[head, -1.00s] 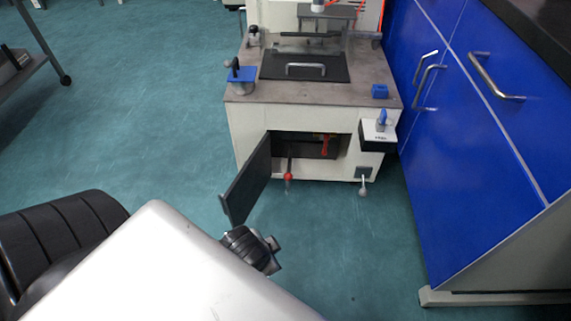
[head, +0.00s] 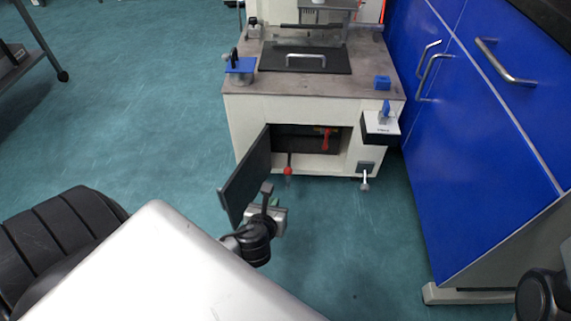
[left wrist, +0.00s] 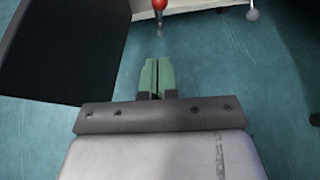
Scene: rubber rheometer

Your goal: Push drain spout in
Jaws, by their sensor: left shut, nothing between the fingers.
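The rheometer (head: 310,108) stands ahead with its dark front door (head: 246,178) swung open. A red-knobbed piece with a thin metal end (head: 288,170) sticks out low at the front opening; it also shows in the left wrist view (left wrist: 159,6). A pale spout-like piece (head: 365,182) hangs below a dark block to the right; its rounded end shows in the left wrist view (left wrist: 252,13). I cannot tell which is the drain spout. My left gripper (head: 274,200) is shut and empty, nearer than both and apart from them; its green fingertips (left wrist: 157,62) point at the red-knobbed piece. My right gripper is not in view.
The open door stands close to the left of my left gripper. Blue cabinets (head: 480,140) with metal handles line the right. A small shelf with a blue-topped piece (head: 380,122) juts from the machine's front right.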

